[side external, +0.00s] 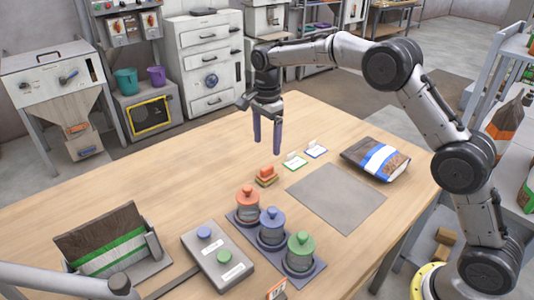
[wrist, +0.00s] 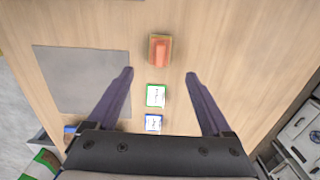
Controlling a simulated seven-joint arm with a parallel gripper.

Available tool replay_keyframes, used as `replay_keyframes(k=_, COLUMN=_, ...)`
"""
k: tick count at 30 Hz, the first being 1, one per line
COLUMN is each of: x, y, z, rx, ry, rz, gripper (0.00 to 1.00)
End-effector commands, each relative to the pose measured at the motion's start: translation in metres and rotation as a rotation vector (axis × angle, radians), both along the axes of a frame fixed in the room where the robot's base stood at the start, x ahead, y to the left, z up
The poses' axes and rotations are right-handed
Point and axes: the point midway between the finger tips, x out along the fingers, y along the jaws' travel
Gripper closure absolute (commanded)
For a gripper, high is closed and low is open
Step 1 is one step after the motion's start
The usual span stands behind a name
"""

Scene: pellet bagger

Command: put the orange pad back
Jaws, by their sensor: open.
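The orange pad (side external: 266,171) is a small orange block on a brown and yellowish base, resting on the wooden table. It also shows in the wrist view (wrist: 160,50), top centre, beyond my fingertips. My gripper (side external: 268,147) points down over the table, behind the pad in the side view. Its two fingers are apart with nothing between them, and the wrist view (wrist: 159,73) shows bare table there. A green-edged card (side external: 295,161) and a blue-edged card (side external: 316,151) lie flat beside the pad. Whether anything lies under the pad is hidden.
A dark rack holds orange (side external: 247,198), blue (side external: 271,218) and green (side external: 301,243) knobbed pieces. A grey button box (side external: 217,256) stands left of it. A grey mat (side external: 337,198) lies bare. A filled bag (side external: 376,159) lies behind the mat; another stands in a holder (side external: 155,248).

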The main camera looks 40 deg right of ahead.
Motion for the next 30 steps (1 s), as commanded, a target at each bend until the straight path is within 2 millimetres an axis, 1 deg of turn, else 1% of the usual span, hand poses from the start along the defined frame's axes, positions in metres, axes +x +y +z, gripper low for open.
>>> replay_keyframes(k=3, x=0.000, y=0.000, z=0.010, rx=0.000, ry=-0.001, rz=0.000, gripper=0.16)
replay_keyframes(k=11, x=-0.002, y=0.000, z=0.016, rx=0.000, ry=-0.003, rz=0.009, gripper=0.16)
replay_keyframes(k=14, x=-0.012, y=-0.002, z=0.031, rx=0.001, ry=-0.023, rz=0.059, gripper=0.16)
replay_keyframes(k=17, x=-0.035, y=-0.005, z=0.059, rx=-0.002, ry=-0.060, rz=0.169, gripper=0.16)
replay_keyframes(k=18, x=-0.047, y=-0.007, z=0.072, rx=-0.005, ry=-0.080, rz=0.227, gripper=0.16)
replay_keyframes(k=20, x=-0.069, y=-0.009, z=0.090, rx=-0.013, ry=-0.109, rz=0.321, gripper=0.16)
replay_keyframes(k=21, x=-0.084, y=-0.011, z=0.101, rx=-0.020, ry=-0.128, rz=0.384, gripper=0.16)
replay_keyframes(k=23, x=-0.108, y=-0.013, z=0.115, rx=-0.032, ry=-0.157, rz=0.479, gripper=0.16)
replay_keyframes(k=24, x=-0.124, y=-0.015, z=0.123, rx=-0.043, ry=-0.176, rz=0.542, gripper=0.16)
replay_keyframes(k=26, x=-0.149, y=-0.017, z=0.133, rx=-0.060, ry=-0.203, rz=0.636, gripper=0.16)
replay_keyframes(k=27, x=-0.166, y=-0.019, z=0.138, rx=-0.073, ry=-0.222, rz=0.698, gripper=0.16)
replay_keyframes(k=29, x=-0.191, y=-0.021, z=0.144, rx=-0.096, ry=-0.248, rz=0.792, gripper=0.16)
replay_keyframes(k=30, x=-0.209, y=-0.022, z=0.146, rx=-0.113, ry=-0.264, rz=0.854, gripper=0.16)
